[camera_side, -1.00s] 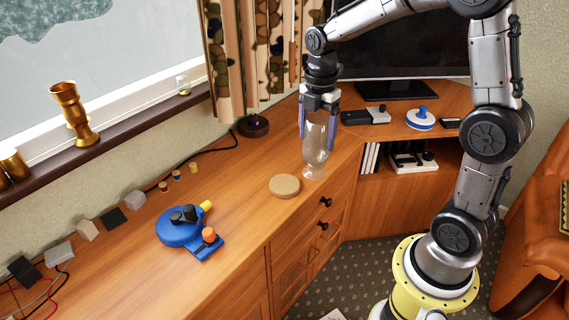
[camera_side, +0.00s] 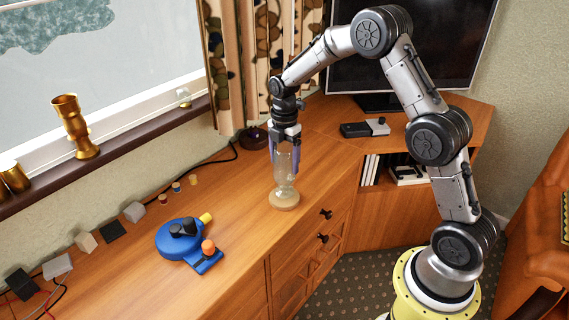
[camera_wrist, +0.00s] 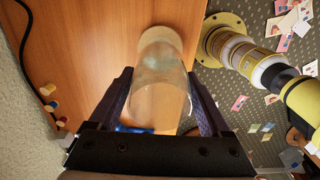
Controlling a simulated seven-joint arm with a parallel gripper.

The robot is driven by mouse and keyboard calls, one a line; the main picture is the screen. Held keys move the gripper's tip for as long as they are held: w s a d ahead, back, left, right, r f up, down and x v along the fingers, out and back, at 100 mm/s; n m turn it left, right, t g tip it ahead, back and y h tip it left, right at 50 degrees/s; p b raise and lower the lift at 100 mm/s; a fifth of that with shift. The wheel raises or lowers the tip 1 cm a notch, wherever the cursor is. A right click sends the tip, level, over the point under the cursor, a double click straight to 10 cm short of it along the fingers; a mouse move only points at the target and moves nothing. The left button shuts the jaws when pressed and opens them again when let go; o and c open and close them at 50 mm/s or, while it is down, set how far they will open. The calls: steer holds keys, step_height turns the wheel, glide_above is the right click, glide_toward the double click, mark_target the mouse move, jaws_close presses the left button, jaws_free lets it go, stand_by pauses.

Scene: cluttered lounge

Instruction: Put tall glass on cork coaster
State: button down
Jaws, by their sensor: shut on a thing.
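The clear tall glass (camera_side: 285,178) is upright between the purple-grey fingers of my gripper (camera_side: 284,160), which is shut on its upper part. The round cork coaster (camera_side: 284,203) lies on the wooden cabinet top, directly below the glass. The glass's foot appears over the coaster; I cannot tell whether they touch. In the wrist view the glass (camera_wrist: 158,95) lies between both fingers, with the pale coaster (camera_wrist: 163,36) showing beyond its foot. The glass partly hides the coaster.
A blue round device (camera_side: 181,239) with black and orange knobs stands to the left on the cabinet top (camera_side: 235,215). Small blocks (camera_side: 134,211) line the wall side. A dark round object (camera_side: 253,138) with a cable lies behind. The cabinet's front edge is close on the right.

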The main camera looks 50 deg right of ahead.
steer(key=shift+f, duration=0.7)
jaws_free()
steer(key=shift+f, duration=0.1)
step_height(320, 180, up, 12)
steer(key=shift+r, duration=0.25)
steer(key=s+a+r+m+t, duration=0.1)
steer(key=s+a+r+m, duration=0.25)
steer(key=s, duration=0.35)
steer(key=s+a+r+m+t, duration=0.25)
steer(key=s+m, duration=0.25)
steer(key=s, duration=0.3)
steer(key=s+a+r+m+t, duration=0.1)
steer(key=s+a+r+m, duration=0.1)
steer(key=s+r+m, duration=0.35)
steer(key=s+a+f+m+t, duration=0.1)
steer(key=s+f+m, duration=0.3)
steer(key=s, duration=0.5)
steer(key=shift+s+a, duration=0.2)
steer(key=shift+s, duration=0.15)
